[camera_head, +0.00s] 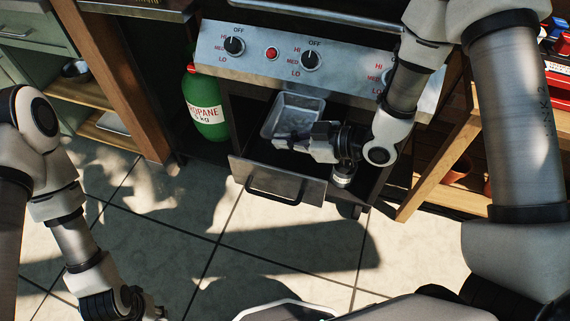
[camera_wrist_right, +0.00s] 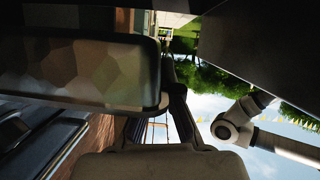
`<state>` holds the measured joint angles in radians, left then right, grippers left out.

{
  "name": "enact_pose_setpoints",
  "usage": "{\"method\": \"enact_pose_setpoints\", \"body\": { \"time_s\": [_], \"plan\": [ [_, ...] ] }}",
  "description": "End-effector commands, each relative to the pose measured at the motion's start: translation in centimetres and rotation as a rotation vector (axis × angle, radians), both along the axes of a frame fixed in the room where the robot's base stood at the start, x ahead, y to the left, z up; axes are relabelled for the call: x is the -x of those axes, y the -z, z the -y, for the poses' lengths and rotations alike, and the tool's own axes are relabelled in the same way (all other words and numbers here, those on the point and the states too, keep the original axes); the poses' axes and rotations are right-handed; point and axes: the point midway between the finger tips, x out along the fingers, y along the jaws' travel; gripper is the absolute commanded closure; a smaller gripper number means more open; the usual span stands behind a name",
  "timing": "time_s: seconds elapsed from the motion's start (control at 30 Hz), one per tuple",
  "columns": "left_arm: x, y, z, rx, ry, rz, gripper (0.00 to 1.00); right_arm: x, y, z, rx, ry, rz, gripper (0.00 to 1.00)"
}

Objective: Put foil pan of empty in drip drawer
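The shiny foil pan (camera_head: 291,114) shows in the head view under the grill's control panel, within the opening above the pulled-out drip drawer (camera_head: 275,181). Its inside looks empty. My right gripper (camera_head: 283,143) lies across the pan's near edge, fingers toward the left. Whether the fingers grip the rim or only lie beside it cannot be told. The right wrist view shows a large reflective surface with a rounded edge close up; I cannot tell what it is. My left gripper (camera_head: 130,303) is low at the left, away from the drawer, its fingers unclear.
The grill control panel (camera_head: 270,57) overhangs the opening. A small can (camera_head: 342,176) stands at the right of the drawer. A green propane bottle (camera_head: 206,105) stands to the left. A wooden shelf (camera_head: 435,175) is close on the right. The paved floor in front is clear.

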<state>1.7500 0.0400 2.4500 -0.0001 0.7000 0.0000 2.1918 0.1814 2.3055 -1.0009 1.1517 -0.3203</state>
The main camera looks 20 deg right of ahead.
Motion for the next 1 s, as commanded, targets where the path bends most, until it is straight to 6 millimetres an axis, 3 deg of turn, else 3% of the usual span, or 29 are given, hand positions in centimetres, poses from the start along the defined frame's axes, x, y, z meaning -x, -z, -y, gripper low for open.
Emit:
{"method": "enact_pose_setpoints", "body": {
  "time_s": [0.13, 0.33, 0.5, 0.87, 0.93, 1.0],
  "plan": [
    [0.0, 0.8, 0.0, 0.0, 0.0, 0.0, 0.69, 0.1, 3.4, 0.0, 0.001, 0.0, -0.004, 1.0],
    [0.0, 1.1, 0.0, 0.0, 0.0, 0.0, 0.69, 0.0, 5.2, 0.0, 0.0, 0.001, -0.001, 1.0],
    [0.0, 1.7, 0.0, 0.0, 0.0, 0.0, 0.69, 0.0, 8.1, 0.0, 0.0, 0.0, -0.002, 1.0],
    [0.0, 1.9, 0.0, 0.0, 0.0, 0.0, 0.69, 0.0, 8.8, 0.0, 0.0, 0.0, 0.0, 1.0],
    [0.0, 1.8, 0.0, 0.0, 0.0, 0.0, 0.69, 0.0, 8.6, 0.0, 0.0, 0.0, 0.0, 0.74],
    [0.0, 1.8, 0.0, 0.0, 0.0, 0.0, 0.69, 0.0, 8.6, 0.0, 0.0, 0.0, 0.0, 0.69]
  ]
}}
